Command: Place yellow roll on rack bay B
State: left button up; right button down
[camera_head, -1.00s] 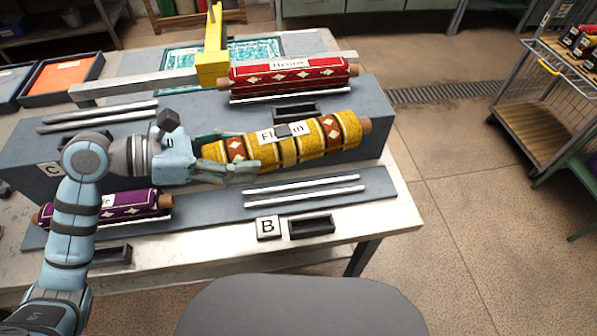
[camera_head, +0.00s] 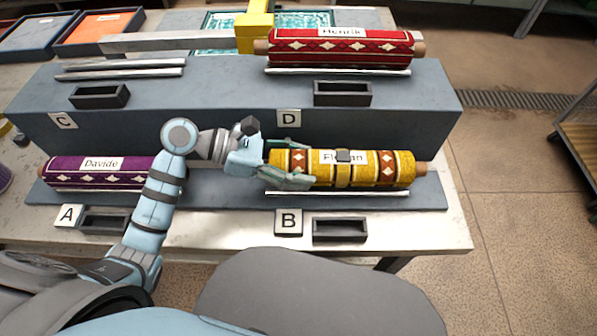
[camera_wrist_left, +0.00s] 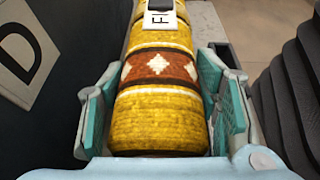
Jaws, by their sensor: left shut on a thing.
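The yellow roll (camera_head: 366,168), with brown diamond bands and a partly covered name label, lies level at the lower tier behind the B sign (camera_head: 288,221). It is over the rails of bay B (camera_head: 340,193); I cannot tell whether it rests on them. My left gripper (camera_head: 283,163) is closed around the roll's left end. In the left wrist view the roll (camera_wrist_left: 155,105) runs between the two teal finger pads. My right gripper is not in view.
A purple roll (camera_head: 70,171) lies on bay A. A red roll (camera_head: 340,48) lies on the upper tier above D (camera_head: 288,119). The rails above C (camera_head: 120,68) are empty. Small dark trays (camera_head: 340,230) sit near the signs. The upper tier's front wall stands close behind the yellow roll.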

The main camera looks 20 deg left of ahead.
pick_arm(q)
jog(key=shift+s+f, duration=0.1)
jog(key=shift+f, duration=0.65)
jog(key=shift+s+r, duration=0.2)
jog(key=shift+s, duration=0.2)
jog(key=o, duration=1.7)
jog(key=shift+w+f, duration=0.15)
jog(key=shift+c, duration=0.2)
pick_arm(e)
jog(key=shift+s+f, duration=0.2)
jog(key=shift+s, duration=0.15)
pick_arm(q)
jog(key=p+v, duration=0.2)
jog(key=v, duration=1)
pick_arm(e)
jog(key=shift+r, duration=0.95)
